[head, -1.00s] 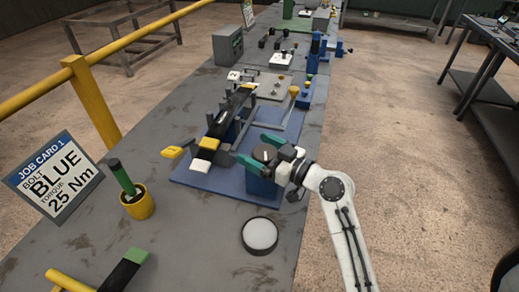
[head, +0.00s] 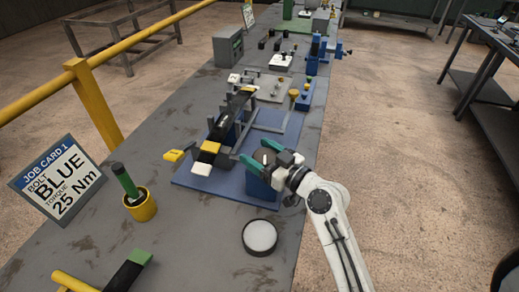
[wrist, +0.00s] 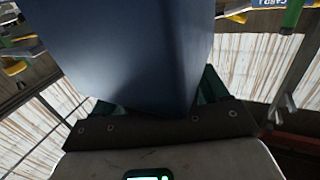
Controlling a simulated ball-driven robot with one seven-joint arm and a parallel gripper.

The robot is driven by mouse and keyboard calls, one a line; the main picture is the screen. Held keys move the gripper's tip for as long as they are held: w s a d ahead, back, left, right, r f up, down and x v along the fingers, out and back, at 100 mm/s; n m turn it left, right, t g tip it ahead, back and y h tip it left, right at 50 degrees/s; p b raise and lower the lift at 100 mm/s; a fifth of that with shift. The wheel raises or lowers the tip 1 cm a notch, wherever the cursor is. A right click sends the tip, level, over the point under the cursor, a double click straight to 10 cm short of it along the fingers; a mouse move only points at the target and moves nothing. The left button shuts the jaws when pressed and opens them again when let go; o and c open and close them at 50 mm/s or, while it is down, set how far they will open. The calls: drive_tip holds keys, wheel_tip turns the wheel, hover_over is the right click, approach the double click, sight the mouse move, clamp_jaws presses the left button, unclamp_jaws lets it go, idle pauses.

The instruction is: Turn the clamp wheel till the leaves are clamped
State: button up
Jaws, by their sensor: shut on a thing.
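The clamp wheel (head: 264,156) is a dark round knob with a pale mark on its top, on a blue block (head: 262,188) at the front right of a blue base plate. My gripper (head: 262,162) has green fingers on either side of the wheel and is shut on it. In the wrist view the blue block (wrist: 135,50) fills the middle and hides the wheel. The dark leaves (head: 227,130) lie in a long stack left of the wheel, with a yellow band and a white end block. Whether they are pressed tight cannot be told.
A yellow cup (head: 141,207) with a green-handled tool and a round white-topped dish (head: 260,237) stand on the grey bench in front. A job card (head: 59,182) reads BLUE, 25 Nm. A yellow rail (head: 130,45) runs along the left. More fixtures stand farther back.

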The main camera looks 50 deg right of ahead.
drive_tip(key=shift+d+r+m+g+h+p, duration=0.15)
drive_tip(key=shift+m+h+p, duration=0.3)
drive_tip(key=shift+h+p, duration=0.4)
drive_tip(key=shift+a+r+m+g+h+p, duration=0.15)
drive_tip(key=shift+m+h+p, duration=0.35)
drive_tip(key=shift+p, duration=0.55)
drive_tip(key=shift+s+d+f+h+p, duration=0.1)
drive_tip(key=shift+d+h+p, duration=0.05)
drive_tip(key=shift+h+p, duration=0.25)
drive_tip(key=m+h+p, duration=0.1)
drive_tip(key=m+g+h+p, duration=0.1)
drive_tip(key=p, duration=0.1)
drive_tip(key=m+h+p, duration=0.1)
drive_tip(key=shift+s+d+f+g+h, duration=0.1)
drive_tip(key=shift+d+f+g+h, duration=0.05)
drive_tip(key=shift+d+g+h, duration=0.15)
drive_tip(key=shift+f+m+g+h+p, duration=0.1)
drive_tip(key=shift+m+g+h+p, duration=0.5)
drive_tip(key=shift+m+g+h, duration=0.4)
drive_tip(key=shift+s+d+m+g+h, duration=0.1)
drive_tip(key=shift+s+m+g+h, duration=0.05)
drive_tip(key=shift+m+g+h, duration=1.6)
drive_tip(key=o, duration=1)
drive_tip(key=shift+n, duration=0.3)
drive_tip(key=shift+c, duration=0.2)
drive_tip(key=b+v, duration=0.3)
drive_tip(key=v, duration=0.8)
drive_tip(key=shift+f, duration=0.2)
